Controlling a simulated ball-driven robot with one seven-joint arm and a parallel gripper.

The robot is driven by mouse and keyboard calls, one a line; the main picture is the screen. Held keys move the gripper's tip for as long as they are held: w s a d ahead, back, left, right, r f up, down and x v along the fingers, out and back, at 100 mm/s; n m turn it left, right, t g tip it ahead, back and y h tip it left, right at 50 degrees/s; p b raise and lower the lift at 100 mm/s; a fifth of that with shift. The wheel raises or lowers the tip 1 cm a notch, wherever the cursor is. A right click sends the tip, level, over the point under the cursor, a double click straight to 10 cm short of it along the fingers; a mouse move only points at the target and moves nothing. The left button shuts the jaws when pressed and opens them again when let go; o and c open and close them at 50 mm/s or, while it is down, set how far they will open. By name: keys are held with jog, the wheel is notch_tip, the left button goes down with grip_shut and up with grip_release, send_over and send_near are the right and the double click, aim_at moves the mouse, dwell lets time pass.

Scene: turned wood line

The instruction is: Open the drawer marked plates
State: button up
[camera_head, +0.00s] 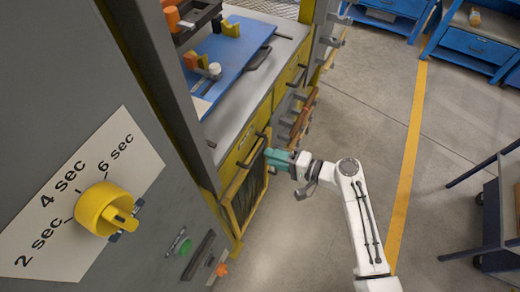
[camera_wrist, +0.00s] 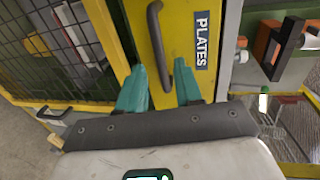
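The yellow drawer front (camera_wrist: 150,40) with the label PLATES (camera_wrist: 202,40) fills the upper middle of the wrist view. Its dark bow-shaped handle (camera_wrist: 158,50) stands out from the front. My gripper (camera_wrist: 160,85) has two teal fingers spread apart, one to each side of the handle's lower end. I cannot tell whether they touch it. In the head view my gripper (camera_head: 278,158) is at the yellow cabinet front beside the grey counter, and the label cannot be read there. The drawer looks closed in the wrist view.
A grey panel with a yellow timer knob (camera_head: 103,208) stands at the left. A blue board (camera_head: 225,62) lies on the counter. Open floor (camera_head: 320,220) is to the right, with a dark cart (camera_head: 500,215) further right.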

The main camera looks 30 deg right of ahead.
aim_at(258, 153)
jog(key=x, duration=0.5)
jog(key=shift+w+a+f, duration=0.1)
jog(key=shift+w+a, duration=0.15)
jog(key=shift+a, duration=0.05)
grip_shut()
